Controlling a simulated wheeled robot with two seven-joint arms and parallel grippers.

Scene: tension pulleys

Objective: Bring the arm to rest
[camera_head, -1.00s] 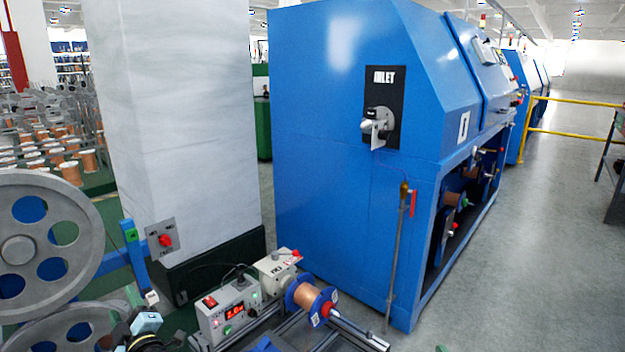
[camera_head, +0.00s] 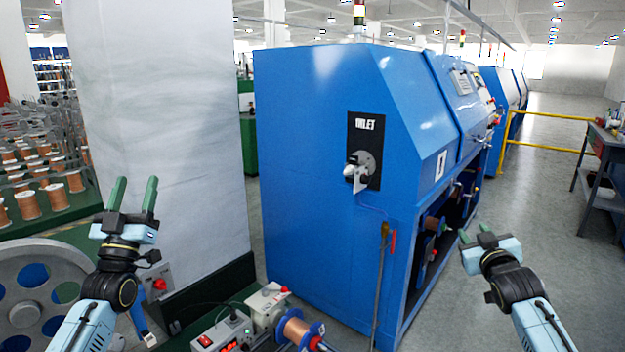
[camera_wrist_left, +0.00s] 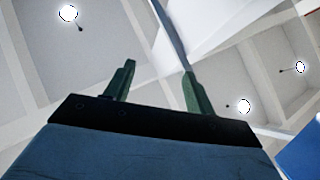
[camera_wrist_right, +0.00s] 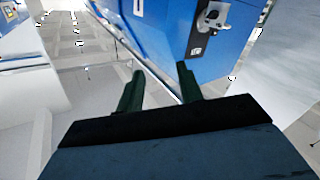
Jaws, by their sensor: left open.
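My left gripper (camera_head: 133,196) is raised at the left of the head view, its green fingers apart and pointing up in front of the pale pillar. It holds nothing. In the left wrist view its fingers (camera_wrist_left: 158,85) stand apart against the ceiling. My right gripper (camera_head: 475,236) is raised at the right of the head view, in front of the blue machine's open lower side and the floor. In the right wrist view its fingers (camera_wrist_right: 160,88) are apart with nothing between them.
A blue machine (camera_head: 320,170) with an inlet plate (camera_head: 365,150) stands in the middle. A pale pillar (camera_head: 160,110) is at left. A copper spool (camera_head: 297,328) sits on a bench device at the bottom. A grey wheel (camera_head: 60,270) is at lower left.

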